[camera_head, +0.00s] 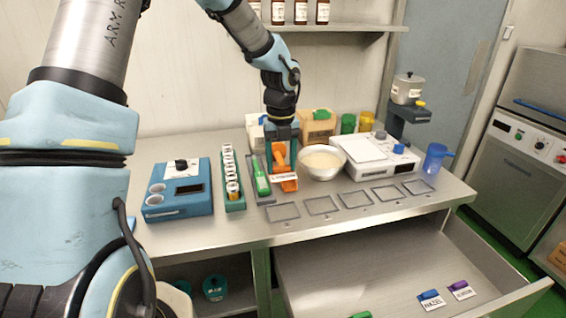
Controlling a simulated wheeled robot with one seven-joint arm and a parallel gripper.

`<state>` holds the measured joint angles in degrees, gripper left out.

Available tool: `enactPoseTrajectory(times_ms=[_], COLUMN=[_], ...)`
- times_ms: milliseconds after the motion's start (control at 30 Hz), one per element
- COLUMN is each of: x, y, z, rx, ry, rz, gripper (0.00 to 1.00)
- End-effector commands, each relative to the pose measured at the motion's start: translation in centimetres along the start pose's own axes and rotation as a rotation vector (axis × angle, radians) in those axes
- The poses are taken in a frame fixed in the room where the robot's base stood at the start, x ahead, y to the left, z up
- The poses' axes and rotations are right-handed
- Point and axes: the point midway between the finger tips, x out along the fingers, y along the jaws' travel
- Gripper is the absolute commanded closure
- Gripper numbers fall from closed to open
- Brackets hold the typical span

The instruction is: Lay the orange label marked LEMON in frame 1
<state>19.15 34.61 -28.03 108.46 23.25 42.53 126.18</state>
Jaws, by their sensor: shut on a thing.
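My gripper (282,158) is shut on the orange label (288,185), which has an upright orange grip and a white strip with writing too small to read. The label is held above the bench, just behind the leftmost of several flat grey frames (283,222) along the bench's front. The other frames, including the second one (320,213) and the rightmost one (418,194), look empty. Frame numbers are not legible. Whether the label touches the surface below it cannot be told.
A white bowl (338,171) stands right of the label. A green item (261,180) lies in a narrow tray left of it, beside a vial rack (237,204) and blue device (178,212). An open drawer (385,285) below holds blue (431,297) and purple (459,285) labels.

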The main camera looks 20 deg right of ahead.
Motion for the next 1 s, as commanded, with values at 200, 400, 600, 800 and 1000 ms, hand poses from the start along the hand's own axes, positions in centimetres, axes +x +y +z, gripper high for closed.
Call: enactPoseTrajectory(times_ms=[200, 400, 600, 800, 1000], x=[1.0, 2.9, 4.9, 6.8, 8.6], y=[0.0, 0.0, 0.0, 0.0, 0.0], z=[0.0, -0.1, -0.1, 0.0, 0.0], rx=[0.000, 0.001, 0.000, 0.000, 0.000], ry=[0.001, 0.001, 0.001, 0.000, 0.000], rz=[0.001, 0.001, 0.001, 0.000, 0.001], gripper=[0.91, 0.91, 0.91, 0.91, 0.91])
